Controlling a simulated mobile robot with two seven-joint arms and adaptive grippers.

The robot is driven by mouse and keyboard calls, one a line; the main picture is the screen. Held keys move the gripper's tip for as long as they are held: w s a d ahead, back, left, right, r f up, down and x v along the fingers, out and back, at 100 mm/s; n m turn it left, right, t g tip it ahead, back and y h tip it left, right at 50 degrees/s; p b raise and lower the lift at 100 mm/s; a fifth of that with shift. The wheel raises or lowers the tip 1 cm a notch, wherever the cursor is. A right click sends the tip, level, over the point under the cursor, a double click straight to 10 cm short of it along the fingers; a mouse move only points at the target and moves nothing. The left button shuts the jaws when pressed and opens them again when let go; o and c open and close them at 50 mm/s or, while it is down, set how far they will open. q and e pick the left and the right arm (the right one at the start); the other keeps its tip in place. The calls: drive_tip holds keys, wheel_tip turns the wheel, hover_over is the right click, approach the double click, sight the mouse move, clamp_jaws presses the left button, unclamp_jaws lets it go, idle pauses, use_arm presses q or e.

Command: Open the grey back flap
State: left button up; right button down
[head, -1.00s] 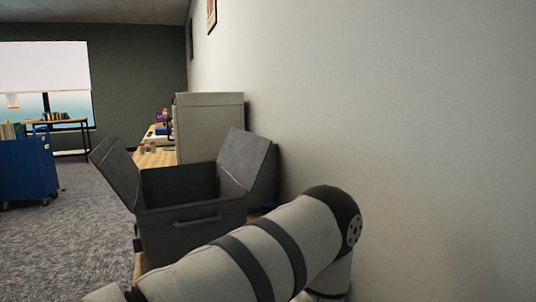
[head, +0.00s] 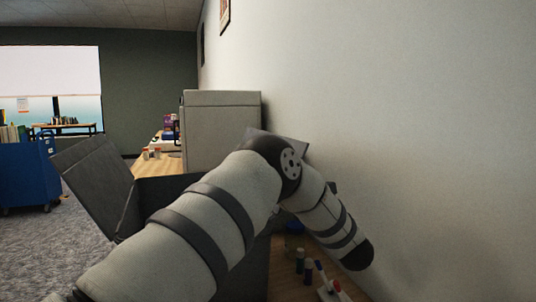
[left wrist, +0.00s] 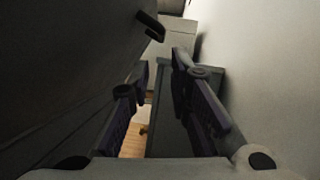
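The dark grey crate (head: 160,188) stands on the wooden table in the head view, mostly hidden behind my left arm. Its left flap (head: 98,185) leans outward, away from the opening. The flap on the wall side (head: 292,144) shows only as a grey corner behind my arm's elbow; the rest is hidden. My left gripper is out of the head view. In the left wrist view my left gripper (left wrist: 162,88) has its fingers apart. A grey panel edge (left wrist: 168,120) lies beyond and partly between them; I cannot tell whether they touch it. My right gripper is not in view.
A light grey cabinet-like box (head: 222,130) stands behind the crate. The pale wall (head: 420,120) is close on the right. Small bottles (head: 304,264) and markers (head: 326,276) stand near my forearm. A blue cart (head: 28,175) is at the left.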

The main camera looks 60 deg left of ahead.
use_arm(q)
drive_tip(key=x, duration=1.1)
drive_tip(key=shift+w+a+r, duration=0.1)
drive_tip(key=shift+a+r, duration=0.1)
drive_tip(key=shift+r, duration=0.15)
clamp_jaws()
